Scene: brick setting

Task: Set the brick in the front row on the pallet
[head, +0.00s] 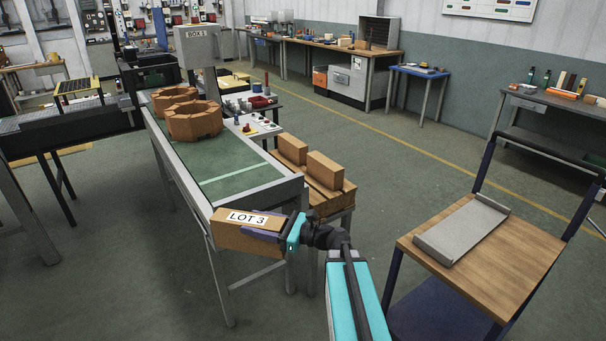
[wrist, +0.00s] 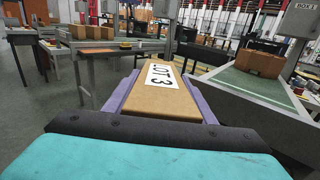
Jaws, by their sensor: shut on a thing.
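My gripper (head: 272,232) is shut on a tan brick (head: 235,237) with a white "LOT 3" label. The brick is held in the air in front of the near end of the green-topped conveyor. In the wrist view the brick (wrist: 163,98) lies lengthwise between the two purple fingers. The wooden pallet (head: 322,199) is on a stand right of the conveyor, behind and to the right of my gripper. Two bricks, one farther (head: 292,149) and one nearer (head: 325,170), stand on it.
The conveyor (head: 235,175) carries octagonal brown block assemblies (head: 194,121). A small table with a red bowl (head: 259,101) stands behind the pallet. At right a wooden-topped cart (head: 500,262) holds a grey tray (head: 462,229). Open floor lies between pallet and cart.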

